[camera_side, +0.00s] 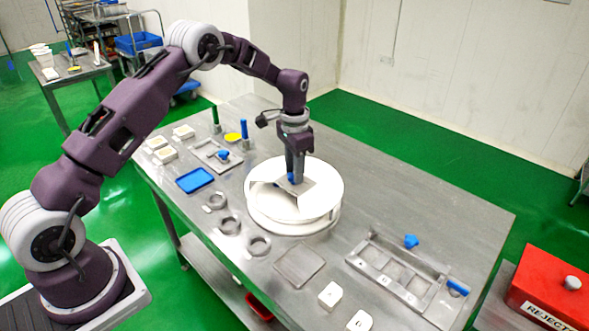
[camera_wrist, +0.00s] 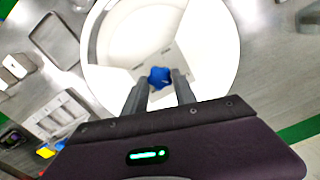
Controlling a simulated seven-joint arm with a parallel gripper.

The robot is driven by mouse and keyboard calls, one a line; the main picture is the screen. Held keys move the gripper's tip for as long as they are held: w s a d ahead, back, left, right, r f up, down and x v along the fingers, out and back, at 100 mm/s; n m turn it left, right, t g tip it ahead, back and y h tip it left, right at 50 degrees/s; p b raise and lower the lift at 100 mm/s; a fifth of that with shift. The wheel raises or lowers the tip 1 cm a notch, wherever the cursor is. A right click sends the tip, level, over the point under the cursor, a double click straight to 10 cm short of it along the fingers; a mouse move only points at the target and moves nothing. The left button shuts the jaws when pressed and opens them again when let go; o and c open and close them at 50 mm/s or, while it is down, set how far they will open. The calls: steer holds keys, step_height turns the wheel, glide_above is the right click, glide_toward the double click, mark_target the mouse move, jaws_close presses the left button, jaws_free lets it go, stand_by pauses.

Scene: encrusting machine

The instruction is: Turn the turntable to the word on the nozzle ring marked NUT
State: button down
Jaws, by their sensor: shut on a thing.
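The white round turntable (camera_side: 265,208) stands on the steel table; its top also shows in the wrist view (camera_wrist: 208,50). A grey plate (camera_side: 307,190) lies across part of its top, with small marks too blurred to read. A blue lobed knob (camera_wrist: 159,76) sits on this plate. My gripper (camera_wrist: 160,82) points down over the turntable with its fingers on either side of the knob, shut on it. In the side view, my gripper (camera_side: 294,177) hides most of the knob. Three grey rings (camera_side: 229,225) lie left of the turntable; I cannot read NUT on any.
A blue tray (camera_side: 195,180) and white blocks (camera_side: 165,155) lie to the left. A square steel plate (camera_side: 299,265) and a slotted steel fixture (camera_side: 398,278) are in front and right. A red REJECT box (camera_side: 548,285) stands beyond the table's right end.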

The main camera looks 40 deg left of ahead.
steer(key=shift+m, duration=0.4)
steer(key=m, duration=0.4)
steer(key=shift+r, duration=0.1)
steer(key=m, duration=0.9)
steer(key=shift+m, duration=1.9)
steer(key=c, duration=1)
jaws_free()
steer(key=shift+s, duration=0.1)
